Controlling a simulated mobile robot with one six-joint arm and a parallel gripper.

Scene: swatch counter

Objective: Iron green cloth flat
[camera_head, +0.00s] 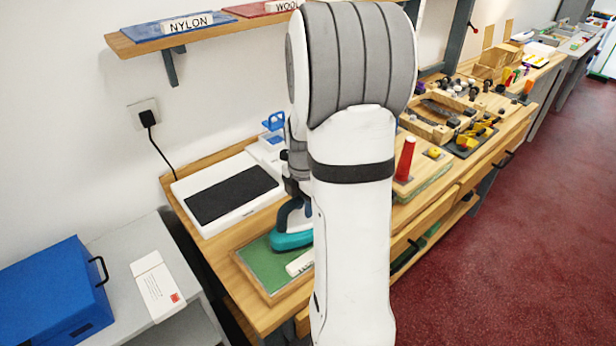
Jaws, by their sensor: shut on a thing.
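The green cloth (262,268) lies on a wooden board on the counter, left of my arm. Its right part is hidden behind my arm. A teal iron (291,240) with a dark handle is at the upper right of the cloth. I cannot tell whether its sole touches the cloth. My gripper (291,190) points down from above and is shut on the iron's handle; my arm partly hides it. A white label-like piece (299,264) lies at the cloth's lower right.
A white station with a dark pad (232,194) stands behind the cloth. A blue case (52,292) and a white card (156,284) are on the grey table at left. A shelf (204,32) hangs above.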

